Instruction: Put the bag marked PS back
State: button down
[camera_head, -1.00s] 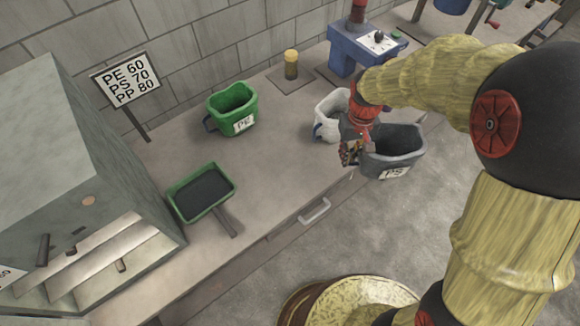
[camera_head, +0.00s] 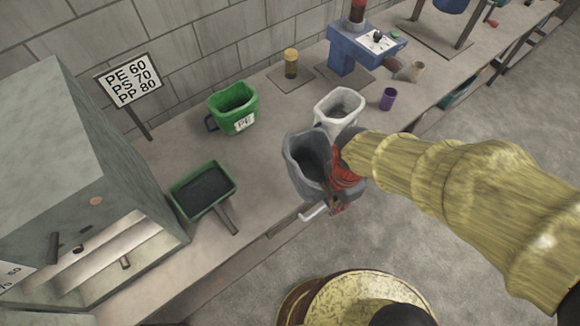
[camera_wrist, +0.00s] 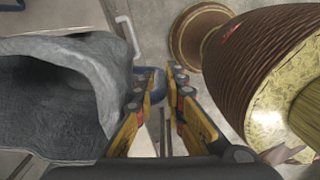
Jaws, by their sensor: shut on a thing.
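The grey bag (camera_head: 299,160), which bore the PS label in the earlier view, is an open-topped container held at the bench's front edge. Its label is turned out of sight now. It also fills the left of the wrist view (camera_wrist: 60,95). My gripper (camera_head: 338,205) is at the bag's right side, partly hidden by my wrist. In the wrist view my gripper (camera_wrist: 160,100) has its fingers around the bag's blue handle (camera_wrist: 150,84). I cannot tell whether the bag touches the bench.
The green PE bag (camera_head: 229,104) and a white bag (camera_head: 335,108) stand on the bench (camera_head: 262,150). A green tray with handle (camera_head: 183,212) lies left, beside a grey machine (camera_head: 60,150). A purple cup (camera_head: 387,99) stands right. Bench between green and white bags is clear.

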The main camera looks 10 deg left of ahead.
aim_at(316, 176)
jog(key=shift+s+n, duration=0.1)
jog(key=shift+n, duration=0.8)
jog(key=shift+w+a+f+n, duration=0.2)
jog(key=shift+w+n, duration=0.1)
jog(key=shift+w, duration=0.1)
jog(key=w+a+f, duration=0.1)
jog(key=w, duration=0.1)
jog(key=w+a+f+b, duration=0.1)
jog(key=w+a+f, duration=0.1)
jog(key=w, duration=0.1)
jog(key=w+a+f, duration=0.1)
jog(key=w, duration=0.1)
jog(key=shift+w+a+f+b, duration=0.15)
jog(key=shift+w+f+b, duration=0.05)
jog(key=shift+w+b, duration=0.1)
jog(key=w+f, duration=0.1)
jog(key=w+a+f, duration=0.1)
jog(key=f, duration=0.1)
jog(key=shift+w+a+f+b, duration=0.3)
jog(key=shift+w+f+b, duration=0.05)
jog(key=shift+w+f, duration=0.05)
jog(key=shift+w+a+f, duration=0.25)
jog(key=shift+w+f, duration=0.2)
jog(key=shift+f, duration=0.1)
jog(key=shift+w+f+b, duration=0.1)
jog(key=shift+f+b, duration=0.3)
jog(key=shift+f, duration=1.3)
